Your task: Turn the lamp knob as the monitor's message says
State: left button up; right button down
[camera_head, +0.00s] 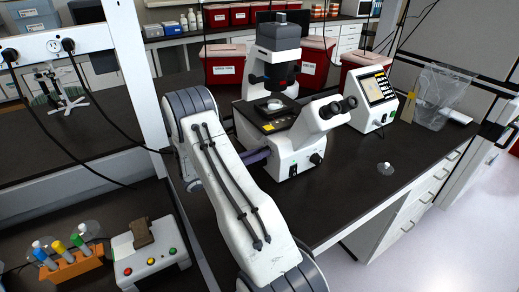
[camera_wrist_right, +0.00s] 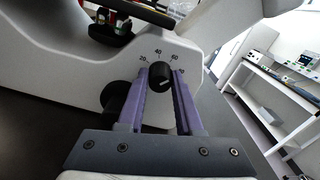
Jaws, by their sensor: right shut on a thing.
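The white microscope (camera_head: 300,150) stands on the dark bench, and its side fills much of the right wrist view. In the head view the right gripper (camera_head: 257,157) reaches the microscope's left side, and the knob is hidden there. The monitor (camera_head: 377,89) is lit, but its message is too small to read. My left gripper is out of view.
A larger black knob (camera_wrist_right: 116,96) sits left of the fingers in the wrist view. Red bins (camera_head: 225,66) stand behind the microscope. A tube rack (camera_head: 70,267) and a button box (camera_head: 150,255) are at lower left. The bench's right front is mostly clear.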

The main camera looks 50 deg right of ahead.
jog(key=shift+n+p, duration=0.8)
jog(key=shift+n, duration=1.1)
jog(key=shift+f, duration=0.1)
jog(key=c, duration=0.6)
grip_release()
jog(key=b+v, duration=0.3)
jog(key=v, duration=0.7)
jog(key=shift+a, duration=0.25)
